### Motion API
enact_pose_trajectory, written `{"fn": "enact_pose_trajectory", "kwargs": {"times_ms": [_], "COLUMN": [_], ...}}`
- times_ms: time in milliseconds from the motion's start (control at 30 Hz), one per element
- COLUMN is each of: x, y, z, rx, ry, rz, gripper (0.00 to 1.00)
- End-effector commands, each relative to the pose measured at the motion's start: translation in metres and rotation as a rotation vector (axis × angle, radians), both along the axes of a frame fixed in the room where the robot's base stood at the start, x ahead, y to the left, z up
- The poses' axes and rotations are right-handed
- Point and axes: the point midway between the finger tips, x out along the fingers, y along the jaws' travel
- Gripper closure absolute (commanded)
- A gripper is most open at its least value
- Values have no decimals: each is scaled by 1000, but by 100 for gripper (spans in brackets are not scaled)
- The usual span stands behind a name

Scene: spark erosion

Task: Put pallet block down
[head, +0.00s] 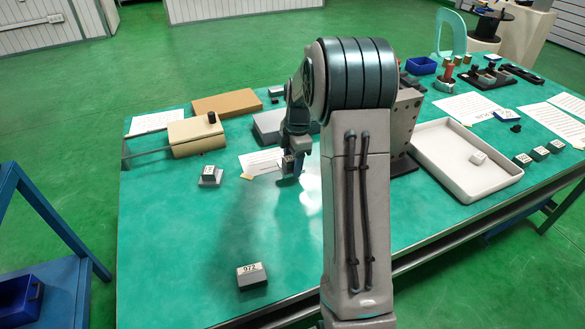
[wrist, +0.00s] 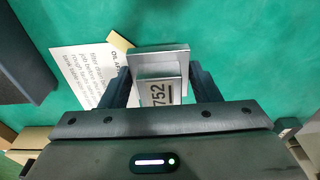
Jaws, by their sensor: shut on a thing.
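The pallet block (wrist: 157,57) is a metallic grey piece with a flat plate and a smaller block with a white label reading 752. My gripper (wrist: 160,82) is shut on it, with one dark finger on each side. In the head view my gripper (head: 291,166) points down over the green table (head: 200,240), just right of a printed sheet. The held block (head: 288,161) shows only as a small grey patch there, partly hidden by the fingers. I cannot tell whether it touches the table.
The printed sheet (head: 259,162) lies beside the gripper. A similar small block (head: 210,175) stands to the left, and a block marked 972 (head: 252,275) near the front. A white tray (head: 467,160) is at right. The table's front left is mostly clear.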

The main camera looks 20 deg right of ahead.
Motion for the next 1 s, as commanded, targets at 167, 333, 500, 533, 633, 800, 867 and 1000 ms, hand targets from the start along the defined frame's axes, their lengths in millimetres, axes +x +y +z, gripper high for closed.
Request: {"fn": "enact_pose_trajectory", "kwargs": {"times_ms": [167, 333, 500, 533, 633, 800, 867, 1000], "x": [0, 0, 0, 0, 0, -1, -1, -3], "y": [1, 0, 0, 0, 0, 1, 1, 1], "z": [-26, -29, -31, -33, -36, -42, -45, -48], "rx": [1, 0, 0, 0, 0, 1, 1, 3], "ry": [3, 0, 0, 1, 1, 3, 5, 10], "rz": [1, 0, 0, 0, 0, 0, 1, 0], "gripper": [82, 82, 82, 82, 82, 82, 82, 36]}}
